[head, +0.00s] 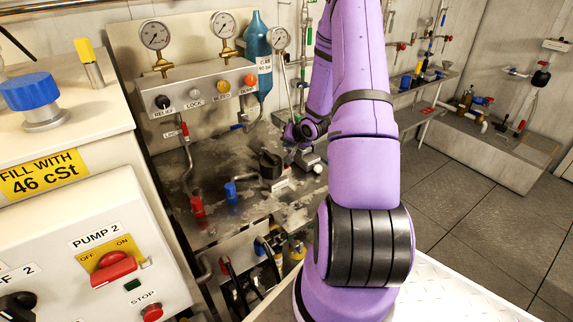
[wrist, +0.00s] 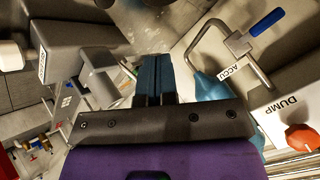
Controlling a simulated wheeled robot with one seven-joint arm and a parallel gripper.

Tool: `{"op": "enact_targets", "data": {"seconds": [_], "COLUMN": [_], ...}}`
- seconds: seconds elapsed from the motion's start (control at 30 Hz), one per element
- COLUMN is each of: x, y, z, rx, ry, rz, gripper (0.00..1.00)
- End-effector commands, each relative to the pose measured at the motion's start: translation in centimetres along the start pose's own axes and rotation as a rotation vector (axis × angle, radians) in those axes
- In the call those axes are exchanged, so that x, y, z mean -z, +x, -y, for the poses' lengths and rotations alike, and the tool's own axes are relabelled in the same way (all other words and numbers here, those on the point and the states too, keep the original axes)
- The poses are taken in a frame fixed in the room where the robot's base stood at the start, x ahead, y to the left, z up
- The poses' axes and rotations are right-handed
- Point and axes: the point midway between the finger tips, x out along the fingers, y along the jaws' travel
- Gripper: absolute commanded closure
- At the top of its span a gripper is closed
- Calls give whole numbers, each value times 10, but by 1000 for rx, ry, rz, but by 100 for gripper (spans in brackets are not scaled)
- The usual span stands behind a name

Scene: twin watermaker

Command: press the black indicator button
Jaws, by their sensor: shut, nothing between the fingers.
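A black round button (head: 162,101) sits above the label RELIEF, at the left end of the grey panel (head: 205,78) in the head view. No other black button on that panel shows. My gripper (wrist: 152,57) shows in the wrist view with its two dark blue fingers together and nothing between them. It is near the end of the panel marked DUMP, where an orange button (wrist: 301,138) shows at the lower right. The RELIEF button is not visible in the wrist view. In the head view my arm comes down on the right of the panel, and the fingers cannot be made out clearly.
Two gauges (head: 155,36) stand above the panel, with a blue bottle (head: 257,45) beside it. A bent pipe with a blue handle (wrist: 267,22) and a dark grey box (wrist: 72,52) flank the fingers. The worn bench (head: 185,163) holds red and blue valves.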

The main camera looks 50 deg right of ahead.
Motion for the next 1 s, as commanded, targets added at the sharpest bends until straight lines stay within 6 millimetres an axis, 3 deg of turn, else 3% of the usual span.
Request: {"op": "enact_targets", "data": {"seconds": [0.4, 1.0], "x": [-23, -27], "y": [33, 38], "z": [-24, -28], "rx": [0, 0], "ry": [1, 0], "rz": [0, -1], "gripper": [100, 100]}}
